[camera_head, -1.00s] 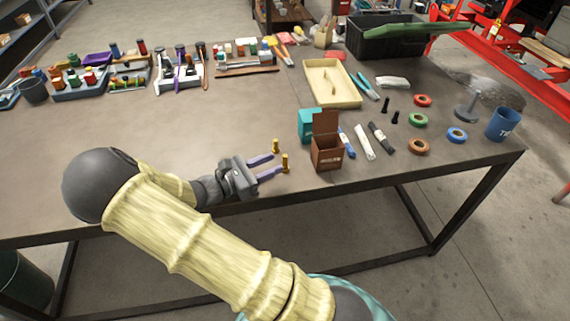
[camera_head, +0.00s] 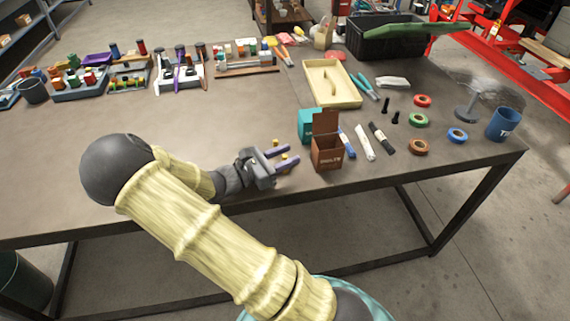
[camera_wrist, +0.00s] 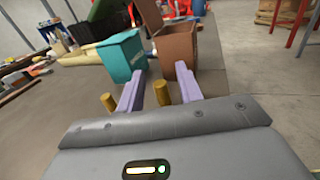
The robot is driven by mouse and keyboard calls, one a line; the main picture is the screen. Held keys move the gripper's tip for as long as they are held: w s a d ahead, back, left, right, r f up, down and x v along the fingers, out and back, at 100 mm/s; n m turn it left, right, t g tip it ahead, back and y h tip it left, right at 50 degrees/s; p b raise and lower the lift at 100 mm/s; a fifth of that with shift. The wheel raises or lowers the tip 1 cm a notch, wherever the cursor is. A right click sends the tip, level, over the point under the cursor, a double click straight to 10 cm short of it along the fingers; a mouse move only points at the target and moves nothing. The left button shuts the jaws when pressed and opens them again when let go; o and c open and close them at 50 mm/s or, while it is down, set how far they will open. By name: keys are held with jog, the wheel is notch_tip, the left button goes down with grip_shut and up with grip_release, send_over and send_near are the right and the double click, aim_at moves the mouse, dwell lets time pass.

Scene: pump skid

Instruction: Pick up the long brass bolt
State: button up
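Two brass bolts stand upright on the table. One brass bolt (camera_wrist: 162,93) is between the two purple fingers of my gripper (camera_head: 282,156); in the head view only its top (camera_head: 284,156) shows. It looks the taller of the two in the wrist view. The other brass bolt (camera_wrist: 107,102) stands outside the fingers, just left of the left finger, and its top shows in the head view (camera_head: 275,143). My gripper (camera_wrist: 160,92) is open, with gaps visible on both sides of the bolt between its fingers.
An open brown box (camera_head: 327,154) marked as for bolts stands just right of my fingertips, with a teal box (camera_head: 305,124) behind it. Markers, tape rolls and a wooden tray (camera_head: 318,72) lie farther right and back. The table left of my gripper is clear.

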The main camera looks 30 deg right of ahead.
aim_at(285, 156)
jog(key=shift+c, duration=0.3)
grip_shut()
jog(key=shift+r, duration=0.1)
notch_tip(285, 156, up, 10)
jog(key=shift+f+p, duration=0.1)
jog(key=shift+p, duration=0.9)
